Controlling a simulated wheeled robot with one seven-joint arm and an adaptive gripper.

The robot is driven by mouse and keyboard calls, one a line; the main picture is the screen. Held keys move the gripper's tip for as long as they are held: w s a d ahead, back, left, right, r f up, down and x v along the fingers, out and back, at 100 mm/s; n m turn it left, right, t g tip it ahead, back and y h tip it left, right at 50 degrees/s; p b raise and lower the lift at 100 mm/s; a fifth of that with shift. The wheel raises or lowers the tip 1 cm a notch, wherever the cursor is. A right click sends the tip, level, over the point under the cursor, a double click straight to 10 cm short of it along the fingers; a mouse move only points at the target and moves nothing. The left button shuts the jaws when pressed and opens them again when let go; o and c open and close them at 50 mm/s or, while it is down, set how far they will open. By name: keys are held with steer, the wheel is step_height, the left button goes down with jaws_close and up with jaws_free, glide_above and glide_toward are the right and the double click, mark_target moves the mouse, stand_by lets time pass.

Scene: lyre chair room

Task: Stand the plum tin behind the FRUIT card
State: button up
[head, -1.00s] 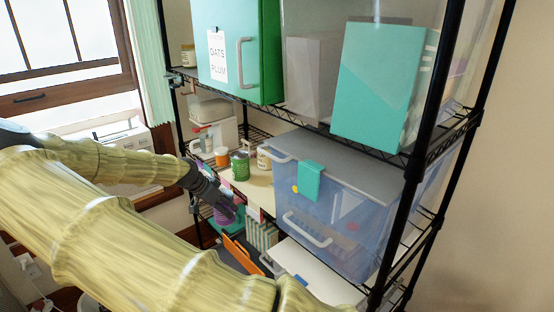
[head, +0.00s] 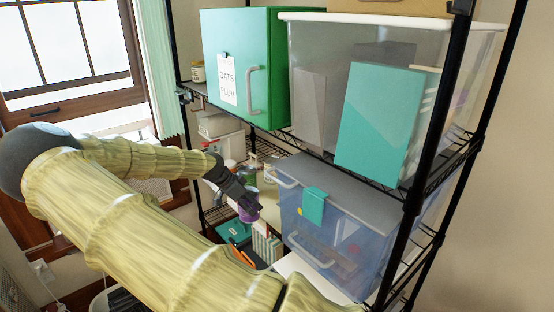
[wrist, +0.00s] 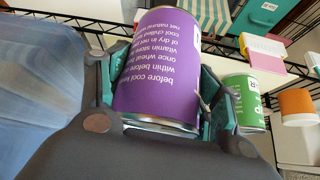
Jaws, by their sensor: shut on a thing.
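The plum tin (wrist: 160,75), purple with pale print, is between the two fingers of my gripper (wrist: 160,115), which is shut on it; its print appears upside down in the wrist view. In the head view the purple tin (head: 248,214) shows just below my gripper (head: 246,204), in front of the middle shelf and left of the blue bin. A card with pink and yellow faces (wrist: 265,50) stands at the shelf edge in the wrist view. I cannot read any FRUIT lettering on it.
A green tin (wrist: 243,100) and an orange-and-white container (wrist: 297,106) stand right of the held tin in the wrist view. The translucent blue bin (head: 340,235) fills the shelf's right part. A green box (head: 242,50) labelled OATS PLUM stands above. Black rack posts (head: 432,120) bound the shelf.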

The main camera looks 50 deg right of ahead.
steer(key=shift+s+d+f+p, duration=0.3)
steer(key=shift+s+d+p, duration=0.6)
steer(key=shift+d, duration=0.9)
steer(key=shift+s+d+f+p, duration=0.25)
steer(key=shift+s+d+p, duration=0.3)
steer(key=shift+d+p, duration=1.05)
steer(key=shift+s+d+f+p, duration=0.3)
steer(key=shift+s+d+p, duration=0.5)
steer(key=shift+d, duration=1.2)
steer(key=shift+w+f+p, duration=0.15)
steer(key=shift+f+p, duration=0.2)
steer(key=shift+f, duration=0.5)
steer(key=o, duration=1.4)
steer(key=shift+f, duration=0.1)
steer(key=shift+c, duration=0.2)
steer(key=shift+a, duration=0.1)
steer(key=b+v, duration=0.6)
steer(key=v, duration=0.6)
